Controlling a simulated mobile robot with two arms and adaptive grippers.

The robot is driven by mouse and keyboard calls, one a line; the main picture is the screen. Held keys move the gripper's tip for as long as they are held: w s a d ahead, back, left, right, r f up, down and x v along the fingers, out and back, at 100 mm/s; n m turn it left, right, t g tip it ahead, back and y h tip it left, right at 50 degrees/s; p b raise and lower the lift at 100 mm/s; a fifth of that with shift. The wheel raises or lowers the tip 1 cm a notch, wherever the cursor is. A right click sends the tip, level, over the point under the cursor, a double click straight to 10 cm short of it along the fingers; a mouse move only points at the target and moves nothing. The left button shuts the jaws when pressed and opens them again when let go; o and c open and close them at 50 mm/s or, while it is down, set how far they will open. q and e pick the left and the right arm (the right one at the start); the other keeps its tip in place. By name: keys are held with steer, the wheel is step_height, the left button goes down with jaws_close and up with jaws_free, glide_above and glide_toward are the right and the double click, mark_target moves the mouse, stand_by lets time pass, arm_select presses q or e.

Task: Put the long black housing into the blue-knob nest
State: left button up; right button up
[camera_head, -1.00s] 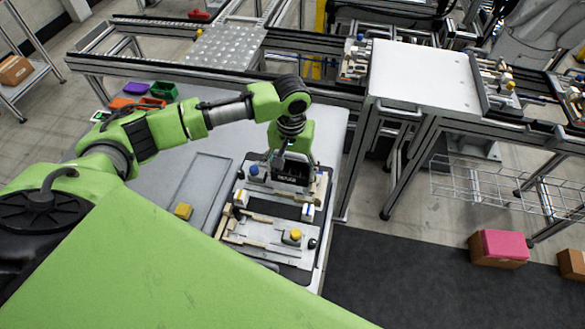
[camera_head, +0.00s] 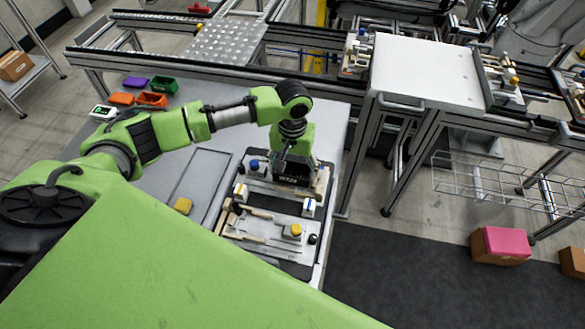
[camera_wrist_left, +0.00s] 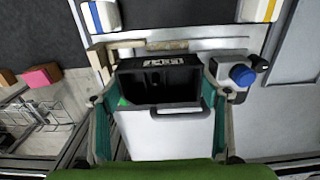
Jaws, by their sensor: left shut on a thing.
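My left gripper (camera_head: 292,163) is shut on the long black housing (camera_head: 291,178), holding it from above. In the left wrist view the black housing (camera_wrist_left: 157,82) sits between the two fingers, its open cavity and white label showing. The blue knob (camera_head: 254,164) stands just left of the housing on the far nest of the pallet; it also shows in the left wrist view (camera_wrist_left: 242,75), right of the right finger. The housing is over or in the blue-knob nest (camera_wrist_left: 218,62); I cannot tell whether its underside touches. My right gripper is not in view.
A second nest with a yellow knob (camera_head: 295,230) lies nearer me on the same pallet. White blocks with blue and yellow stripes stand between the nests. A shallow tray (camera_head: 199,182), a yellow block (camera_head: 183,205) and small coloured bins (camera_head: 151,100) are to the left.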

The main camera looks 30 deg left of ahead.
arm_select(q)
steer(key=shift+f, duration=0.7)
steer(key=o, duration=1.2)
steer(key=shift+o, duration=0.2)
